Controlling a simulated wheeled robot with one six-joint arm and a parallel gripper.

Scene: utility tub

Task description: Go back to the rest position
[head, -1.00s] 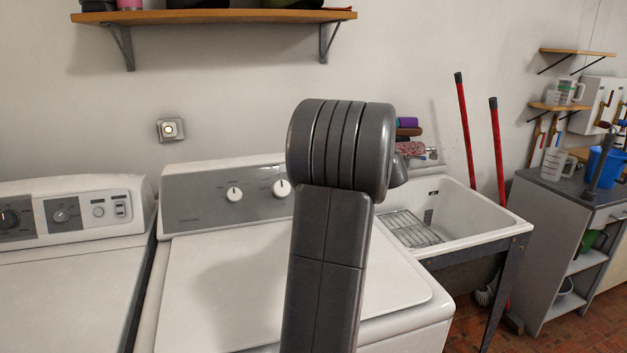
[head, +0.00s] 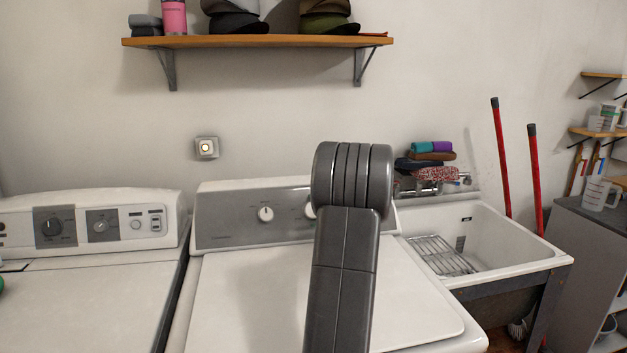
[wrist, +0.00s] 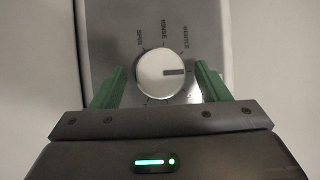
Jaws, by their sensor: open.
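My gripper (wrist: 160,90) shows in the wrist view with its two green fingers spread apart and nothing between them touching. A round white dial (wrist: 161,73) on a grey panel (wrist: 110,45) lies in front of the fingers, in the gap between them; I cannot tell how far off it is. In the head view my dark grey arm (head: 343,265) stands upright before the middle washing machine (head: 260,300) and hides part of its control panel (head: 225,225). The gripper itself is hidden behind the arm in the head view.
A white utility tub (head: 510,245) with a wire rack (head: 440,255) stands to the right, with folded cloths (head: 430,163) behind it. Another machine (head: 90,300) is at the left. A wooden shelf (head: 258,42) hangs above. Two red handles (head: 502,155) lean on the wall.

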